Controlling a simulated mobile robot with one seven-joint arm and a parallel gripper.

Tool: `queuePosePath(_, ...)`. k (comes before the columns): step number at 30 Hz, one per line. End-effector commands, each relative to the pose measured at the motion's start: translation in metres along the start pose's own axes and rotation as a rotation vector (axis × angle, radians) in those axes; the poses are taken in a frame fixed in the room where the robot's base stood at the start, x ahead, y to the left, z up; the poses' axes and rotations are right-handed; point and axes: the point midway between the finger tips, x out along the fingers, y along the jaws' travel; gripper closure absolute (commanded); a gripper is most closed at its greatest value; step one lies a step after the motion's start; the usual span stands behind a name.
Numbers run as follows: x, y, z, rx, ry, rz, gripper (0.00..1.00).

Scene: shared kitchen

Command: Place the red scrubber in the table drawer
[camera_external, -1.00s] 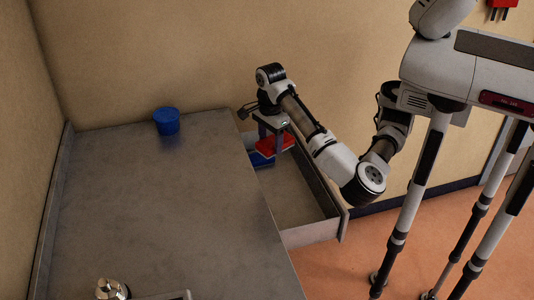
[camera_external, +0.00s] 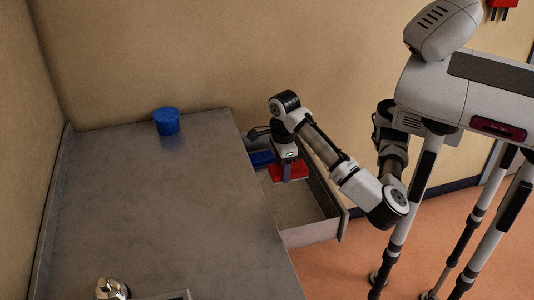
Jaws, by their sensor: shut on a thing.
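The red scrubber (camera_external: 297,170) is low inside the open table drawer (camera_external: 310,232), toward its back half. My gripper (camera_external: 287,172) points down into the drawer and is shut on the scrubber. I cannot tell whether the scrubber touches the drawer floor. The drawer is pulled out from the right side of the grey table (camera_external: 160,215). A blue object (camera_external: 262,158) lies in the drawer's far end, just left of and behind the scrubber, partly hidden by my gripper.
A blue cup-like container (camera_external: 166,121) stands at the table's back edge. A shiny metal object (camera_external: 111,289) is at the table's front. The front part of the drawer is empty. A wall runs close behind the drawer.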

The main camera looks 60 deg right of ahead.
Motion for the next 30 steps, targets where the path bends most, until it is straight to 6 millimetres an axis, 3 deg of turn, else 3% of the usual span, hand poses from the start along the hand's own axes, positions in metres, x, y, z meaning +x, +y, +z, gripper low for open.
queuePosePath(1, 0.016, 0.000, 0.000, 0.000, -0.001, 0.000, 0.71)
queuePosePath(18, 0.093, 0.000, 0.000, -0.001, -0.002, 0.001, 0.71)
queuePosePath(30, 0.115, 0.000, 0.000, -0.001, -0.001, 0.000, 0.71)
